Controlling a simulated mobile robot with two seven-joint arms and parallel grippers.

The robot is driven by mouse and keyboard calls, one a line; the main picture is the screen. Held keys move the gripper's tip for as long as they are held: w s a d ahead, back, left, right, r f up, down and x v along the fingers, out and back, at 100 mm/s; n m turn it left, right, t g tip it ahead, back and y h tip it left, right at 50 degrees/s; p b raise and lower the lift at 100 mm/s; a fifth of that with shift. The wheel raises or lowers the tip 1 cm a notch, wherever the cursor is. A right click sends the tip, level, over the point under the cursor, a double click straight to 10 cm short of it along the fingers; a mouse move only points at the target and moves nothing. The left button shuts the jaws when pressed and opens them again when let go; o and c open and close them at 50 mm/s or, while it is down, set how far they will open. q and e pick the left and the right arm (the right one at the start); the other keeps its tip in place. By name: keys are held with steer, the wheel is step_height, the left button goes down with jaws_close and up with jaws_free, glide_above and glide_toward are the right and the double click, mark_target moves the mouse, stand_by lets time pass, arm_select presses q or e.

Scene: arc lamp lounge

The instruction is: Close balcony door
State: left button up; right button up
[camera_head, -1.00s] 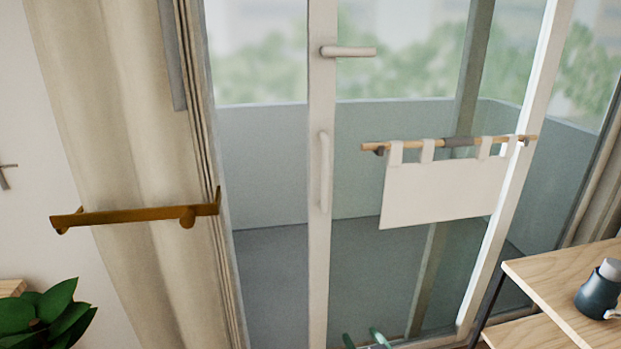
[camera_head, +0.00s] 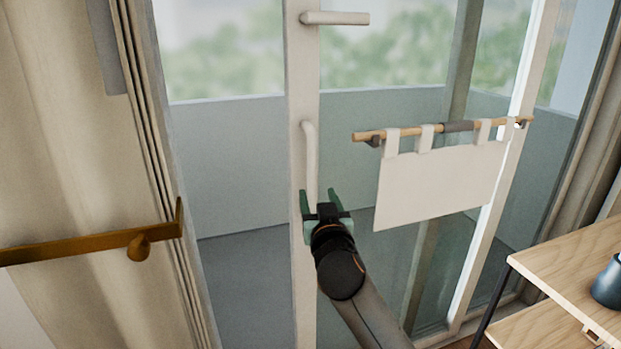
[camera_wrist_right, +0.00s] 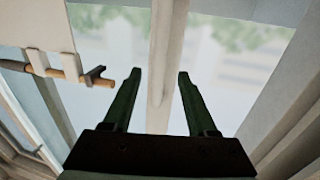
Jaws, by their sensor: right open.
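The balcony door (camera_head: 302,265) is a white-framed glass door that stands partly open, with an open gap between its edge and the frame at left. A vertical pull handle (camera_head: 311,158) is on its edge stile, with a lever handle (camera_head: 335,18) above. My right gripper (camera_head: 321,194) is open and empty, with its fingertips near the lower end of the pull handle; I cannot tell whether they touch. In the right wrist view the stile (camera_wrist_right: 168,50) runs between the two open fingers (camera_wrist_right: 160,72). My left gripper is not in view.
A wooden rod (camera_head: 400,132) with a white cloth (camera_head: 435,185) hangs across the door glass. A brass bar (camera_head: 80,246) is by the curtain at left. A wooden shelf (camera_head: 570,262) with a dark bottle (camera_head: 608,285) stands at right.

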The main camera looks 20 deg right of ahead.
mark_target(312, 180)
steer(key=w, duration=0.3)
steer(key=w+d, duration=0.1)
steer(key=w, duration=0.5)
steer(key=shift+w+d, duration=0.1)
steer(key=shift+d, duration=0.15)
jaws_close()
steer(key=shift+f, duration=0.1)
stand_by(1.1)
